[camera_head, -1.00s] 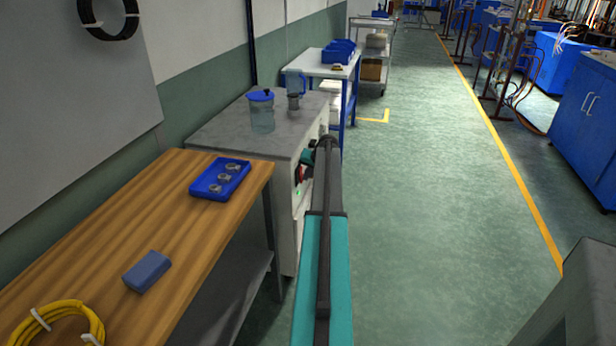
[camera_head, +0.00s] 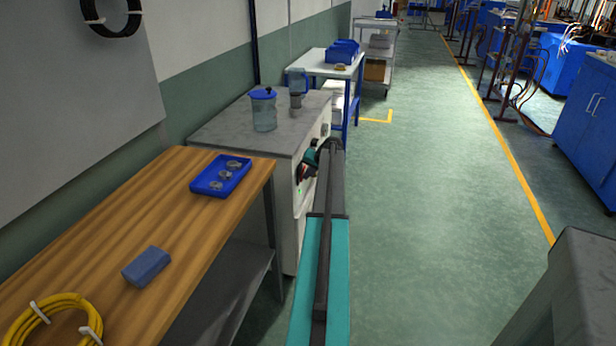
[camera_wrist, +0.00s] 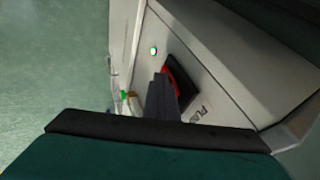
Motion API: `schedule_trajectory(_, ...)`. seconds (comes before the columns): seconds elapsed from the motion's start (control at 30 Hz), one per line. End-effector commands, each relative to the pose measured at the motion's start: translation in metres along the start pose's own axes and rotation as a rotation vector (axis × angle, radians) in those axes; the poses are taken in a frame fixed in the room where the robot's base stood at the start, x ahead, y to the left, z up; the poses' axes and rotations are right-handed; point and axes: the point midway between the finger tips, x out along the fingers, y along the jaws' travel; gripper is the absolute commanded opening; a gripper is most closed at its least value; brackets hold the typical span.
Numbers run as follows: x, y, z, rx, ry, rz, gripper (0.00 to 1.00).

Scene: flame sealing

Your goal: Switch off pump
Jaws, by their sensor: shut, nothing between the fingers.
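The pump cabinet (camera_head: 290,228) is a pale box with a grey top, standing beyond the wooden bench. In the wrist view its front panel (camera_wrist: 215,60) carries a red and black switch (camera_wrist: 180,82), a lit green lamp (camera_wrist: 153,50) and partly hidden lettering that starts "PU". My gripper (camera_wrist: 161,100) is shut and empty. Its dark fingers overlap the left edge of the switch in the wrist view; I cannot tell whether they touch it. In the head view my gripper (camera_head: 307,165) is at the panel, and my arm hides part of the front.
A lidded jug (camera_head: 264,112) stands on the cabinet top. The wooden bench (camera_head: 110,235) holds a blue tray (camera_head: 207,187), a blue block (camera_head: 147,266) and a yellow cable coil (camera_head: 25,325). A white table (camera_head: 315,67) stands beyond. The green floor (camera_head: 430,200) to the right is clear.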

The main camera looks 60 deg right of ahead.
Motion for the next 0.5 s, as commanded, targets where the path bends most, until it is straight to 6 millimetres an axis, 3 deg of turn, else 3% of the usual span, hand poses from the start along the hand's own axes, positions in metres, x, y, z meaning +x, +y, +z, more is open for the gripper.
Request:
schedule_trajectory(0.03,-0.002,-0.007,-0.001,0.001,-0.002,-0.01,0.0)
schedule_trajectory(0.5,-0.013,-0.011,-0.007,0.003,0.003,-0.01,0.0)
